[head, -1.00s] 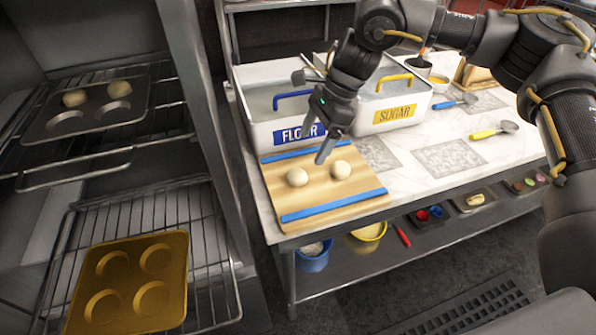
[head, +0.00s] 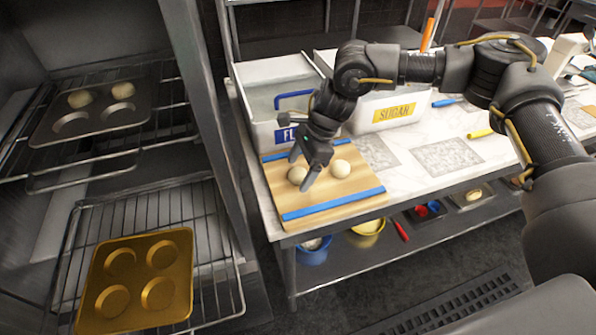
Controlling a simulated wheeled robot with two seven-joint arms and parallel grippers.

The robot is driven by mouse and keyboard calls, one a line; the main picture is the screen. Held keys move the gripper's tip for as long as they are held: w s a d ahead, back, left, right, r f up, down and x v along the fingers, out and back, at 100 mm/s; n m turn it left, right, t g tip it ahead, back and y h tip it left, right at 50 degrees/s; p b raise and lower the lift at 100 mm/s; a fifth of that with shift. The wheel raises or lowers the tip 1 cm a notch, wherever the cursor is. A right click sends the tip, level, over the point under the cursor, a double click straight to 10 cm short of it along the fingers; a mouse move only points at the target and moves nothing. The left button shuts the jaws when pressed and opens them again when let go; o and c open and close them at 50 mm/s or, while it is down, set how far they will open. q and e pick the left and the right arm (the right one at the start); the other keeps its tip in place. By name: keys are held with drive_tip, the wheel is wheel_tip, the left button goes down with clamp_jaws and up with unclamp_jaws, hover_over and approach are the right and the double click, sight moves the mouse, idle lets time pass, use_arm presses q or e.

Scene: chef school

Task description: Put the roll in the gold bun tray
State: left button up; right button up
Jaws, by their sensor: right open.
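Two round pale rolls lie on a wooden board with blue strips (head: 345,196). The left roll (head: 296,174) is partly hidden by my right gripper. The right roll (head: 341,168) lies just beside the gripper. My right gripper (head: 299,172) is open, pointing down, with its fingers at the left roll; I cannot tell whether they touch it. The gold bun tray (head: 138,234) sits on the lower rack at the left, its several round cups empty. My left gripper is not in view.
A dark bun tray (head: 97,128) with two rolls is on the upper rack (head: 165,140). The flour bin (head: 258,97) and sugar bin (head: 388,125) stand behind the board. A metal upright (head: 205,130) divides rack and counter. Yellow- and blue-handled tools lie at right.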

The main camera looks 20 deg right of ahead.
drive_tip(key=c, duration=1.1)
drive_tip(key=shift+r, duration=0.1)
